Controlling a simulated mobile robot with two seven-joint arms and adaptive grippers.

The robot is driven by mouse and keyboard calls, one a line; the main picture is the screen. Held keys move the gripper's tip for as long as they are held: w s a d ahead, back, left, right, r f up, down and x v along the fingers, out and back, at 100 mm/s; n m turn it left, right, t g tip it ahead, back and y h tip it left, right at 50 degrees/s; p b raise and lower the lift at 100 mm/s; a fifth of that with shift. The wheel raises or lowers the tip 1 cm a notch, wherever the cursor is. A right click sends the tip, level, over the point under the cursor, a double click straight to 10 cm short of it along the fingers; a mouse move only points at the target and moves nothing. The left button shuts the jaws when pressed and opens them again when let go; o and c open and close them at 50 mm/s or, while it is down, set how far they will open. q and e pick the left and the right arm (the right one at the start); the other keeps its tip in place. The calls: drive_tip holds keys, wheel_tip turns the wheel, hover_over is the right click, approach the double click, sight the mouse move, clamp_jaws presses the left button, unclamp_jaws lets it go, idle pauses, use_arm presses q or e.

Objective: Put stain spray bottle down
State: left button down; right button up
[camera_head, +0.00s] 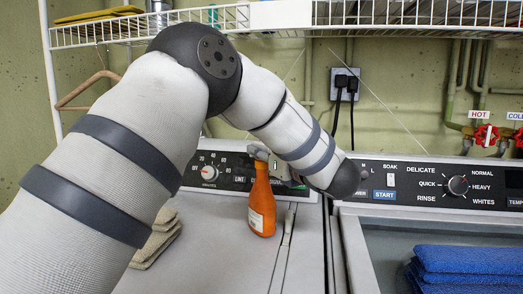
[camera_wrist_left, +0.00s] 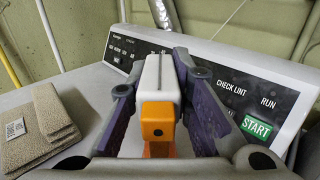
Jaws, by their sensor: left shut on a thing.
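The stain spray bottle (camera_head: 262,207) is orange with a white head and a pale label. It stands nearly upright over the grey top of the left machine (camera_head: 215,262), in front of its control panel. My left gripper (camera_head: 276,168) is shut on the bottle's upper part. In the left wrist view, the bottle's white head and orange nozzle (camera_wrist_left: 158,121) sit between the two purple fingers of the left gripper (camera_wrist_left: 158,75). I cannot tell whether the bottle's base touches the machine top. My right gripper is not in view.
Folded tan cloths (camera_head: 157,238) lie on the machine top to the left, partly behind my left arm. Folded blue towels (camera_head: 468,262) lie at the right machine. Control panels (camera_head: 430,185) rise behind. A white wire shelf (camera_head: 390,27) hangs above.

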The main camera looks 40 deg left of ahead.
use_arm(q)
drive_tip(key=c, duration=1.4)
unclamp_jaws()
drive_tip(key=shift+c, duration=0.2)
drive_tip(key=shift+d, duration=0.35)
drive_tip(key=v, duration=1.1)
drive_tip(key=shift+d, duration=0.2)
drive_tip(key=shift+s+r, duration=0.1)
drive_tip(key=shift+r, duration=0.05)
